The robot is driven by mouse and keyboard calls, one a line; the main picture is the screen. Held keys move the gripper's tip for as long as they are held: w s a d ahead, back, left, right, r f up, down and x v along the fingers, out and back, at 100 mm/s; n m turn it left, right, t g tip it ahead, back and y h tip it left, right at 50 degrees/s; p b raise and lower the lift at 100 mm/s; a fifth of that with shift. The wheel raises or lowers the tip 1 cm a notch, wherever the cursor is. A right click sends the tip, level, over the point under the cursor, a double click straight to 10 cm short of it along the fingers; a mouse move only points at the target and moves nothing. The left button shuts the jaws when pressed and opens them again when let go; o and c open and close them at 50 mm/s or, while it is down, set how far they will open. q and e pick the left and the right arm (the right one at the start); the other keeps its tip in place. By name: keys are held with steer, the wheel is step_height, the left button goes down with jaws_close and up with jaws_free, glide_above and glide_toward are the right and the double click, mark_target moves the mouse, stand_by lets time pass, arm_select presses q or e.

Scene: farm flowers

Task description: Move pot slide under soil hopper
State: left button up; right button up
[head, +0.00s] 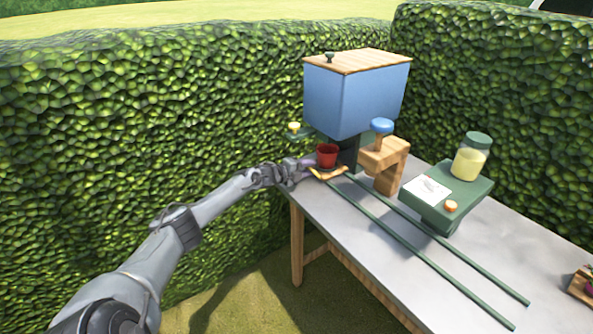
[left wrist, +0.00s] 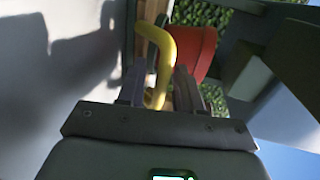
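The pot slide (head: 328,173) is a small wooden carriage at the far end of two green rails, with a red pot (head: 327,156) upright on it. The blue soil hopper (head: 352,97) with a wooden lid stands at that end, behind the pot. My left gripper (head: 310,168) is at the slide's left side. In the left wrist view, the fingers of my left gripper (left wrist: 160,75) stand apart on either side of a yellow curved handle (left wrist: 163,50); a gap shows beside it. The red pot (left wrist: 193,50) is just beyond the handle. My right gripper is out of view.
The green rails (head: 425,245) run along the grey table (head: 330,218) toward the front right. A wooden block with a blue knob (head: 384,165) stands beside them. A green stand (head: 447,201) with a jar (head: 470,160) is farther right. A hedge (head: 130,130) encloses the back.

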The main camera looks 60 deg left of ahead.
arm_select(q)
steer(key=shift+p+v, duration=0.85)
steer(key=shift+v, duration=0.3)
steer(key=shift+p+v, duration=2.45)
steer(key=shift+v, duration=1.7)
steer(key=shift+a+r, duration=0.1)
